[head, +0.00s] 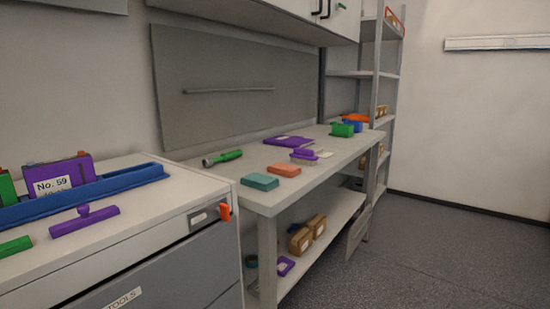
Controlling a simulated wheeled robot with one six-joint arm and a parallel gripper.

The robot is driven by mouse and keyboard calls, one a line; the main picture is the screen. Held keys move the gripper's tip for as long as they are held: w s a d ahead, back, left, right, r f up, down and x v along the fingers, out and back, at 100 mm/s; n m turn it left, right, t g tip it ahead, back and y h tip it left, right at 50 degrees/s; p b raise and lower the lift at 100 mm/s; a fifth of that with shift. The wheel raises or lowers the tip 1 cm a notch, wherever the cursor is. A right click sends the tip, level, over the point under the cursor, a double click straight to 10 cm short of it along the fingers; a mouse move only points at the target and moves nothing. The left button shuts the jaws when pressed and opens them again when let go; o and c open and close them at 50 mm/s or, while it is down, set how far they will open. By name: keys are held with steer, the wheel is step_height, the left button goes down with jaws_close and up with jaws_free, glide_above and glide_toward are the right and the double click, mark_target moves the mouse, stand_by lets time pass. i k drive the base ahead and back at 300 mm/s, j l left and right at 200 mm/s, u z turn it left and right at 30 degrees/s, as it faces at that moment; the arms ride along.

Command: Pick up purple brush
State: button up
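A long purple bar with a small knob-like grip on top (84,221) lies on the white top of the tool cabinet at the left. A smaller purple block with a paler lower part (304,155) sits on the workbench in the middle. Either could be the purple brush; bristles are too small to make out. A flat purple piece (287,140) lies behind the block on the bench. My gripper is not in view.
A blue tray (125,180) holding a purple box labelled No. 59 (60,180) stands behind the purple bar. The workbench (215,171) also carries a green-handled tool (222,158), a teal block (259,181) and an orange block (284,170). Open floor (430,260) lies at the right.

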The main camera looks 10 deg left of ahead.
mark_target(301, 156)
steer(key=i+l, duration=0.25)
steer(key=i, duration=0.25)
steer(key=i+l+z, duration=0.1)
steer(key=i+l, duration=0.15)
steer(key=i, duration=0.2)
steer(key=i+l, duration=0.2)
steer(key=i, duration=0.3)
steer(key=i+l+z, duration=0.1)
steer(key=i, duration=0.35)
steer(key=i+l, duration=0.25)
steer(key=i, duration=0.25)
steer(key=l+z, duration=0.05)
